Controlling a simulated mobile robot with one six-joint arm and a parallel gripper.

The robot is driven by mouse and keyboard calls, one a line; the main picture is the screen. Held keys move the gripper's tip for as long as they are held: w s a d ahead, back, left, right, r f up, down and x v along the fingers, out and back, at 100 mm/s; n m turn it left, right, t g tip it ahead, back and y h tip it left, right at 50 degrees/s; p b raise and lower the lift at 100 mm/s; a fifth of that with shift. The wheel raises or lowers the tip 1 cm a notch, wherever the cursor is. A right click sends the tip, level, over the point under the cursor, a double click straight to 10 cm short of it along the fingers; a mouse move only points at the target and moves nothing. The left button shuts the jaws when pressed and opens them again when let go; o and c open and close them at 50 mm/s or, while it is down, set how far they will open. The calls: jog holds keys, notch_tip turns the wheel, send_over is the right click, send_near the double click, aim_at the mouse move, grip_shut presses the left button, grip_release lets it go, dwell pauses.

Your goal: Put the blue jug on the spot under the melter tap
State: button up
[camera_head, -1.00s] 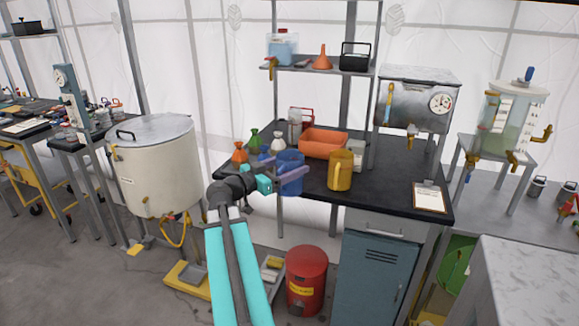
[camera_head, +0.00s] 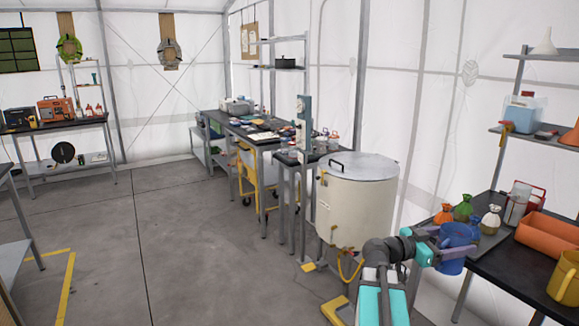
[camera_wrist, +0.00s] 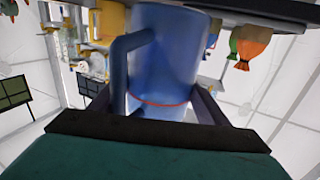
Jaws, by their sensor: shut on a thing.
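The blue jug (camera_head: 455,236) is held by my gripper (camera_head: 447,245) in front of the left end of the dark bench, near the small sacks. It also fills the upper middle of the wrist view (camera_wrist: 170,55), with its handle on the left and a red line around it. The fingers (camera_wrist: 208,105) lie on both sides of the jug and are shut on it. A large cream drum (camera_head: 355,205) with a grey lid and a yellow hose low on its side stands left of the jug; it may be the melter. The spot under a tap cannot be made out.
Orange, green and white sacks (camera_head: 463,207) stand on the bench behind the jug. An orange tray (camera_head: 548,238) and a yellow jug (camera_head: 566,278) are farther right. A small table (camera_head: 302,158) stands behind the drum. The grey floor (camera_head: 200,250) at left is clear.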

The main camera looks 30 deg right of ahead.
jog(key=w+a+f+n+t, duration=0.3)
jog(key=w+a+f+t, duration=0.15)
jog(key=w+a, duration=0.8)
jog(key=w+a+f+n+t, duration=0.3)
jog(key=w+a+t, duration=0.2)
jog(key=w+a, duration=0.7)
jog(key=w+a+f+n+t+y, duration=0.1)
jog(key=a+f+n+t, duration=0.1)
jog(key=a, duration=1.5)
jog(key=w+a+f+n+t+y, duration=0.1)
jog(key=a+f+n+t+y, duration=0.1)
jog(key=a, duration=1.5)
notch_tip(320, 180, down, 3)
jog(key=n+t, duration=0.1)
jog(key=t, duration=0.1)
jog(key=shift+w+f+t, duration=0.2)
jog(key=shift+t, duration=0.15)
jog(key=shift+a, duration=0.1)
